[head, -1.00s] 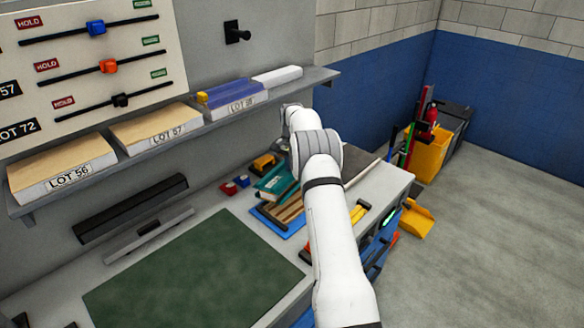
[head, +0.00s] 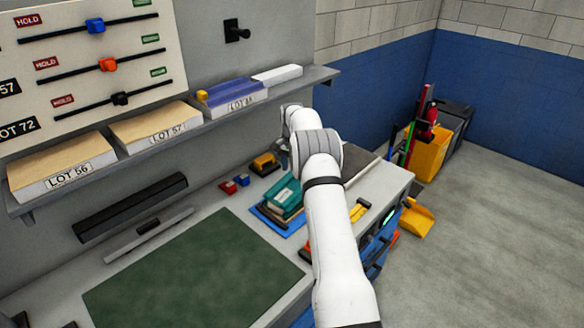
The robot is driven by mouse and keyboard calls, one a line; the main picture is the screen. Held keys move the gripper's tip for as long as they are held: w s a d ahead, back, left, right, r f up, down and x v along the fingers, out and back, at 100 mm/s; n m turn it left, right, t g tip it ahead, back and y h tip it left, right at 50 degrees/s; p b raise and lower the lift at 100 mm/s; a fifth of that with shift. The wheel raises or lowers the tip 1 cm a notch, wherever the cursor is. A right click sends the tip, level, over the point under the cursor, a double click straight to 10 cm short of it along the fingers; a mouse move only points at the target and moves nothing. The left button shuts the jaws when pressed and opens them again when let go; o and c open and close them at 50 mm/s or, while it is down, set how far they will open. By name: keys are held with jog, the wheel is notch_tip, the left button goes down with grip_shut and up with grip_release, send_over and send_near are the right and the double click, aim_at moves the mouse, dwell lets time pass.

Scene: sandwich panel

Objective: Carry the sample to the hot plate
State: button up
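I cannot say for certain which object is the sample. A teal block-like piece (head: 286,197) lies on a blue tray or mat (head: 268,223) on the bench, left of my arm. No hot plate can be clearly identified; a dark grey flat surface (head: 358,168) shows behind my arm on the bench. My arm reaches up from the bottom toward the shelf end. My gripper is hidden behind my own wrist links, so its fingers and anything in them do not show.
A green mat (head: 195,275) covers the near bench and is clear. A shelf (head: 320,76) with lot-labelled boards overhangs the bench. Yellow-handled tools (head: 360,211) lie right of my arm.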

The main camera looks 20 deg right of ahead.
notch_tip(320, 180, up, 8)
jog(key=p, duration=0.1)
dwell(0.6)
jog(key=shift+s+d, duration=0.1)
jog(key=shift+s, duration=0.05)
